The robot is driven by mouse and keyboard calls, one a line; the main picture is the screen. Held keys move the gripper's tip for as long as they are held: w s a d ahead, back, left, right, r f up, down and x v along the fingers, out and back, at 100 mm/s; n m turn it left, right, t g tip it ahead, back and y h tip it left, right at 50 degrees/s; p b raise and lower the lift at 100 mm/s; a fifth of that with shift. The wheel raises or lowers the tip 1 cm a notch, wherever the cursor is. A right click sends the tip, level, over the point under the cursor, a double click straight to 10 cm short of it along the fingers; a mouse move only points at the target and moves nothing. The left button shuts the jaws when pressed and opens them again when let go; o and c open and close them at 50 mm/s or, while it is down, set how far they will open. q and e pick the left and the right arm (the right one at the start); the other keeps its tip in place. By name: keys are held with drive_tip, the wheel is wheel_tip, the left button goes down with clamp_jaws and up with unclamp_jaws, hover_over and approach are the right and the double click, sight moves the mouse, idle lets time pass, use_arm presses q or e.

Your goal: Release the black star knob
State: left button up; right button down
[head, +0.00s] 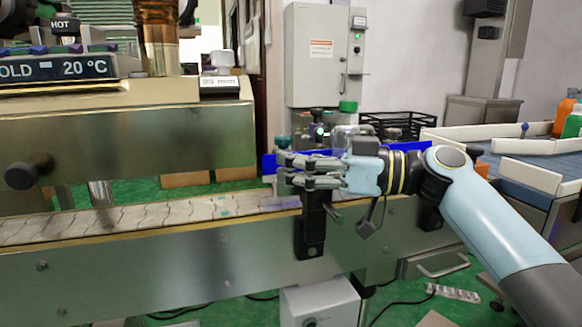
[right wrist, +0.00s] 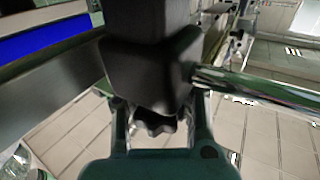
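My right gripper (head: 284,170) reaches in from the right over the conveyor's near rail, at a black bracket (head: 312,225) fixed to that rail. In the right wrist view the bracket (right wrist: 150,60) fills the top middle. The black star knob (right wrist: 155,125) sits just below it, with a lobed edge. My right gripper's fingers (right wrist: 160,135) stand on either side of the knob, with narrow light gaps between, so it looks open around it. The knob cannot be made out in the head view. My left gripper is not in view.
The conveyor (head: 150,215) runs across the left and middle. A beige machine (head: 130,140) with a black round knob (head: 20,176) stands over it at left. A metal rod (right wrist: 250,85) extends right from the bracket. A blue side guide (right wrist: 40,40) lies at upper left.

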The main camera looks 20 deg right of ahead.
drive_tip(key=c, duration=1.2)
unclamp_jaws()
drive_tip(key=shift+d, duration=0.1)
drive_tip(key=v, duration=1.2)
